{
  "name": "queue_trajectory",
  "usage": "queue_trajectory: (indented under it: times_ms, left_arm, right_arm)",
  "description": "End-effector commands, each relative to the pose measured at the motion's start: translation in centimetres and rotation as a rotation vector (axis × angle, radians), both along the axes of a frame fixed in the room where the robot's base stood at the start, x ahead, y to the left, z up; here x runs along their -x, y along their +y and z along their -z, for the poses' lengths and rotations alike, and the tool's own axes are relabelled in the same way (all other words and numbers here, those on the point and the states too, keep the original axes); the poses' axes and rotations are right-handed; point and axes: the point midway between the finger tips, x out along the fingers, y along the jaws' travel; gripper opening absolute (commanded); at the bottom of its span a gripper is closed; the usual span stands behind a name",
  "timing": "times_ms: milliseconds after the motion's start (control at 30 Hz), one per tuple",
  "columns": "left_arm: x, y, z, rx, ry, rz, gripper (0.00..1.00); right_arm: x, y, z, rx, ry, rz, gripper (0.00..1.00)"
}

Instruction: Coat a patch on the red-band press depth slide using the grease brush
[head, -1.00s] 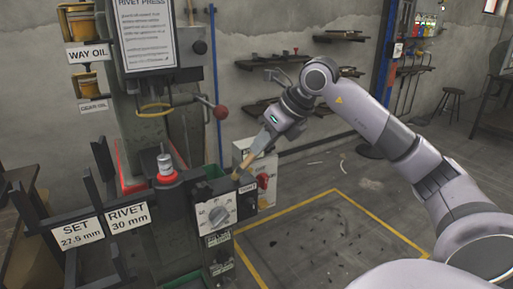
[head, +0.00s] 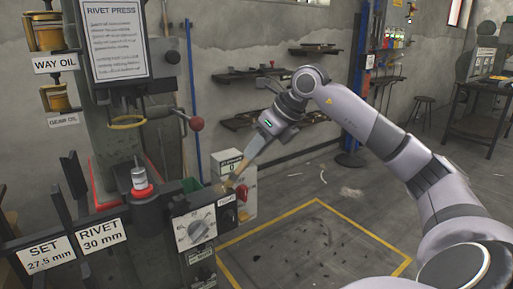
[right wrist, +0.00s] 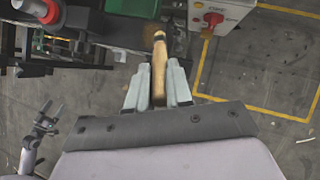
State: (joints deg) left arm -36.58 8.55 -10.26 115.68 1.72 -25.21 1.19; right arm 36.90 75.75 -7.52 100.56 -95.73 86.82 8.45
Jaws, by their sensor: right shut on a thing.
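My right gripper (head: 262,141) is shut on the wooden-handled grease brush (head: 241,171). In the right wrist view the gripper (right wrist: 158,92) closes around the pale handle (right wrist: 158,70), with a dark band near its far end. The brush tilts down-left, its tip close to the right side of the press's dial box; I cannot tell whether it touches. The rivet press (head: 110,140) stands at left with red edging at its base. I cannot make out which part is the depth slide. A grey jointed device, probably my left gripper (right wrist: 38,132), shows at lower left of the wrist view.
A red-collared fitting (head: 141,181) and the SET and RIVET signs (head: 101,235) are at left.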

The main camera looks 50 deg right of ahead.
Motion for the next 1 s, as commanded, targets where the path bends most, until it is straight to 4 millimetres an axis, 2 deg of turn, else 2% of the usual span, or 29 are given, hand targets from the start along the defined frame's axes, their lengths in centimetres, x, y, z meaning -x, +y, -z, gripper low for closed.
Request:
queue_trajectory:
  times_ms: [300,567,833,1000]
  left_arm:
    - [-0.1,0.0,-2.3,-0.001,-0.004,0.001,0.95]
    - [-0.1,0.0,-2.9,0.0,-0.009,0.001,0.95]
    - [-0.1,0.0,-4.5,0.0,-0.007,0.001,0.95]
    - [-0.1,0.0,-4.8,0.0,-0.006,0.0,0.95]
  right_arm:
    - [-0.6,2.7,-0.3,-0.001,0.0,-0.003,0.0]
    - [-0.8,3.5,-0.2,-0.001,0.0,-0.002,0.0]
    - [-1.4,5.7,-0.3,-0.002,-0.001,-0.004,0.0]
    - [-1.6,6.6,0.0,-0.002,-0.001,-0.002,0.0]
